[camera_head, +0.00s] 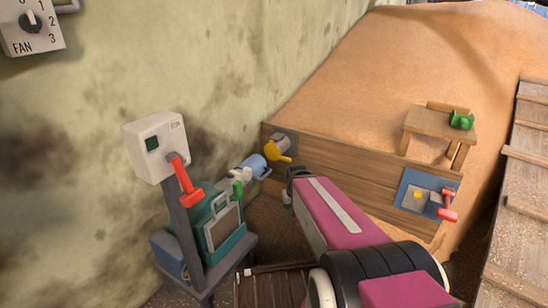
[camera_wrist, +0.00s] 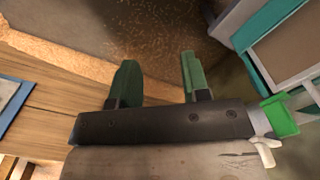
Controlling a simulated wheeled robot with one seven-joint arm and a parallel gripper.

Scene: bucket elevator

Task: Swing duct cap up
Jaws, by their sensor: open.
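A grey duct end (camera_head: 284,142) with a yellow piece (camera_head: 277,151) on it sits at the left end of the wooden board wall; I cannot tell for sure whether the yellow piece is the duct cap. A blue cylinder (camera_head: 258,166) with pale fittings is just left of it. My gripper (camera_head: 290,184) is right of the blue cylinder and below the duct end. In the wrist view its two green fingers (camera_wrist: 157,80) are apart with nothing between them. A green fitting (camera_wrist: 281,117) on a pale stem shows at right there. The duct end is not recognisable in the wrist view.
A teal machine (camera_head: 221,225) with a red-levered control box (camera_head: 156,147) stands at left against the stained wall. Right are a wooden board wall (camera_head: 345,180), a blue panel with a red lever (camera_head: 426,194), a small table (camera_head: 440,122) and a grain heap (camera_head: 350,80).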

